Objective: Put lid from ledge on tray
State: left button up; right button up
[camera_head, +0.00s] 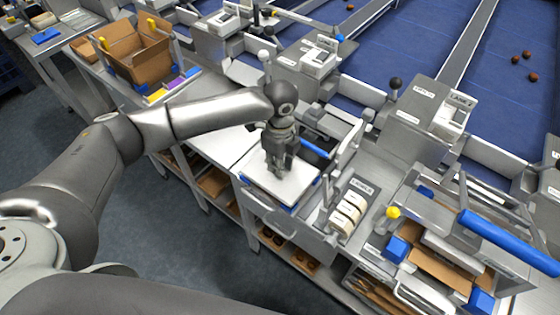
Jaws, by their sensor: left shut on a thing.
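My left gripper (276,171) points down from above. It is shut on the lid (297,189), a flat, white, square panel at the middle of the head view, gripped near its centre. Blue bits show at the lid's near edge and left corner. The tray is not clearly visible; whether it is under the lid, and whether the lid touches what is below, I cannot tell. My right gripper is not in view.
A rack of cream blocks (347,214) stands just right of the lid. A cardboard box (137,50) is at upper left. A yellow knob (393,213) and blue-cornered frames crowd the right. Blue belts (440,35) with dates (533,77) lie behind.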

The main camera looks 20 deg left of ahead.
pick_arm(q)
jog(key=shift+f, duration=0.1)
jog(key=o, duration=1)
jog(key=shift+c, duration=0.2)
jog(key=o, duration=0.4)
notch_tip(320, 180, up, 7)
jog(key=p, duration=0.8)
